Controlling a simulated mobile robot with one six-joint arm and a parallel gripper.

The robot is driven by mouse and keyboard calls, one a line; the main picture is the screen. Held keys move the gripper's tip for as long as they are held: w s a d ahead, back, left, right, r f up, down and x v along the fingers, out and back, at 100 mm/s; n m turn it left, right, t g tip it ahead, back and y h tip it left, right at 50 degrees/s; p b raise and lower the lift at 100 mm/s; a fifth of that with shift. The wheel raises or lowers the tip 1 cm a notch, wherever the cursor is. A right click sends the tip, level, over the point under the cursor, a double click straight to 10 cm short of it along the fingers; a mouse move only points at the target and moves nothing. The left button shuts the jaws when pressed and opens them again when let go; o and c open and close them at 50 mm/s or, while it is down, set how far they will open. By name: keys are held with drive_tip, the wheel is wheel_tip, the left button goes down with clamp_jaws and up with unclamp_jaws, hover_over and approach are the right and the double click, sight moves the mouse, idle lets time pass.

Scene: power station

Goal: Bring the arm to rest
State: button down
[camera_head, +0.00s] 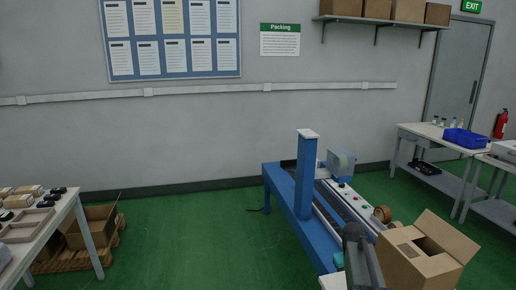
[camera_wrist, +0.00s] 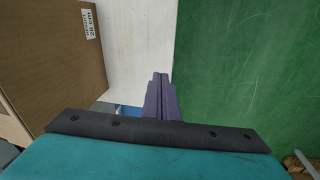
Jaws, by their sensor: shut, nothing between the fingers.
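My gripper (camera_wrist: 160,78) shows in the wrist view with its dark fingers together and nothing between them. It hangs over the edge of a white surface (camera_wrist: 138,40), with green floor to the right. A cardboard box (camera_wrist: 45,60) with a printed label is to the left of the fingers, apart from them. My fingers cannot be made out there.
A blue packing machine (camera_head: 305,185) with a conveyor stands just behind my arm. A table with small parts (camera_head: 70,205) is at left, with a box on a pallet (camera_head: 90,230) by it. A bench with a blue bin (camera_head: 466,138) is at right.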

drive_tip(key=s+a+f+m+y, duration=0.1)
drive_tip(key=s+a+f, duration=0.4)
drive_tip(key=s+a, duration=0.4)
drive_tip(key=s+a+f+y, duration=0.1)
drive_tip(key=s+a+f, duration=0.5)
drive_tip(key=s+a, duration=0.3)
drive_tip(key=s+f+g, duration=0.3)
drive_tip(key=s+f, duration=0.6)
drive_tip(key=s, duration=0.4)
drive_tip(key=s+f+g, duration=0.3)
drive_tip(key=s+f, duration=0.6)
drive_tip(key=s, duration=0.4)
drive_tip(key=shift+g, duration=0.4)
drive_tip(key=shift+a, duration=0.1)
